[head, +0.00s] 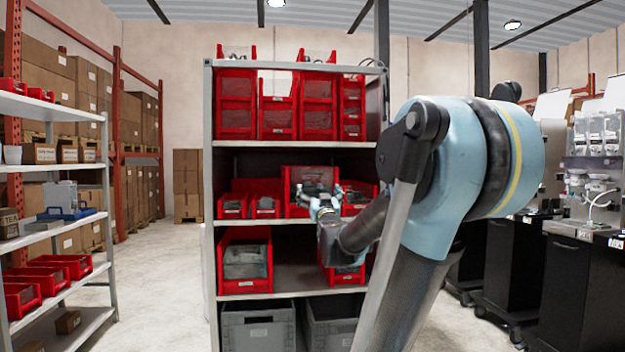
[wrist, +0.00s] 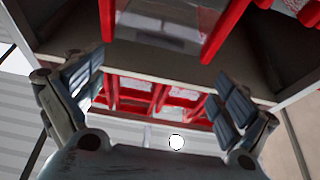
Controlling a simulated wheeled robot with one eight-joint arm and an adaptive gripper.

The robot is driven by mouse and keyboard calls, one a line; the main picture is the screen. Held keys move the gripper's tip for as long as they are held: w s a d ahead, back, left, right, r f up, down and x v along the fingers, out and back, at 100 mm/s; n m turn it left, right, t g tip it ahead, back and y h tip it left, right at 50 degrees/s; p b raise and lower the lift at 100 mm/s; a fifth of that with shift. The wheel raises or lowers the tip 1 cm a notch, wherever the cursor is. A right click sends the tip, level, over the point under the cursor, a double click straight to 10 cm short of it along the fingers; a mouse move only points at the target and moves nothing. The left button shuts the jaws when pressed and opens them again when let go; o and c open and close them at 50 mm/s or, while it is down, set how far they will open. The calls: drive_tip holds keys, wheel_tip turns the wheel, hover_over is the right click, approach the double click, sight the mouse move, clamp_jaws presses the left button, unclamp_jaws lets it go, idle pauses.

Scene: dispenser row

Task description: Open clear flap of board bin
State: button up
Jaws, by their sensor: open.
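A large red bin (head: 310,175) with a clear front flap stands on the middle shelf. Its red sides and clear panel (wrist: 165,22) fill the top of the wrist view, which looks upside down. I cannot read a label to confirm it as the board bin. My gripper (head: 320,203) is in front of this bin's lower front in the head view and hides part of it. In the wrist view my gripper (wrist: 150,95) has its two fingers wide apart with nothing between them. I cannot tell whether a finger touches the flap.
Smaller red bins (head: 265,205) sit left of the large bin, and another (head: 355,198) sits right. More red bins (head: 237,105) fill the upper shelf. A red bin (head: 245,262) and grey crates (head: 258,328) are below. The rack's left post (head: 208,200) bounds the shelves; open floor lies left.

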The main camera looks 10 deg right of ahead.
sight(312, 174)
drive_tip(key=x, duration=1.3)
drive_tip(key=c, duration=1.5)
